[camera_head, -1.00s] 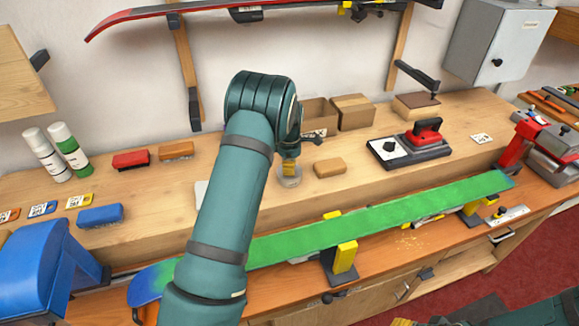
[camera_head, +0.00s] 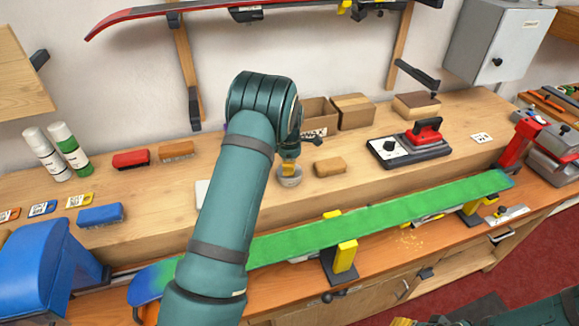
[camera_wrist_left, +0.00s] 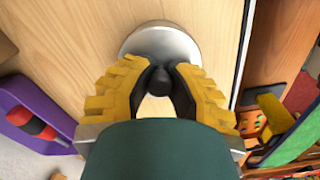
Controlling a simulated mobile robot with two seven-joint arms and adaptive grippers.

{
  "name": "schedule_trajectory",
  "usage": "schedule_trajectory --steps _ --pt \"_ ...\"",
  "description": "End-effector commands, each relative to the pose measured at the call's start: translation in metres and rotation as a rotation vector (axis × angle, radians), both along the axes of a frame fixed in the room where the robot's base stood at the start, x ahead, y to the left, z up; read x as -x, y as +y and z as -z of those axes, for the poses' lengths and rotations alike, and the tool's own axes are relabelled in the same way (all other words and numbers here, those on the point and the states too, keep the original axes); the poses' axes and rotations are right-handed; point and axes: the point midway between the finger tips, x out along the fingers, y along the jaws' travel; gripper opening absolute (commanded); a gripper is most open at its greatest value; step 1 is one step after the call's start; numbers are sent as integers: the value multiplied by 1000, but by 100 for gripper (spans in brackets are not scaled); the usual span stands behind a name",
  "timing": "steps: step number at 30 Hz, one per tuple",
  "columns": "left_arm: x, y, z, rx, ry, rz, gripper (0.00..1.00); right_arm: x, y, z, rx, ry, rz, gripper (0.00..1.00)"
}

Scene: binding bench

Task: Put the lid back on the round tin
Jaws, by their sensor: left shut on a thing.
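My left gripper (camera_head: 289,169) points down over the wooden bench, its yellow fingers shut on the black knob (camera_wrist_left: 159,79) of the lid. In the left wrist view the fingers (camera_wrist_left: 160,88) flank the knob, with a silver round rim (camera_wrist_left: 160,38) beyond them. In the head view the round tin (camera_head: 290,181) shows as a small grey disc directly under the fingertips. The gripper and knob hide where lid and tin meet, so I cannot tell whether the lid is seated. Part of my right arm and a bit of yellow show at the bottom right edge.
A tan block (camera_head: 330,167) lies just right of the tin, with cardboard boxes (camera_head: 354,111) behind. A red iron (camera_head: 424,133) stands farther right. A green ski or board (camera_head: 390,213) runs along the front. Bare bench lies between the block and the iron.

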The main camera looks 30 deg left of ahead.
Motion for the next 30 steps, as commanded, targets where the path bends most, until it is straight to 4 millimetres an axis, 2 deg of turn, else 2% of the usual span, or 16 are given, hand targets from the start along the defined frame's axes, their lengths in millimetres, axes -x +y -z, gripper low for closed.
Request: schedule_trajectory --steps 8,9,11,12,18,21,30 --pt "0 0 0 0 -1 0 0 0 0 0 0 0 0 47" --pt "0 0 0 0 0 0 24 0 0 0 0 0 0 47" --pt "0 0 0 0 -1 0 45 0 0 0 0 0 0 47" --pt "0 0 0 0 0 0 50 0 0 0 0 0 0 47" --pt "0 0 0 0 0 0 50 0 0 0 0 0 0 47" --pt "0 0 0 0 0 0 83 0 0 0 0 0 0 47" --pt "0 0 0 0 0 0 83 0 0 0 0 0 0 47"
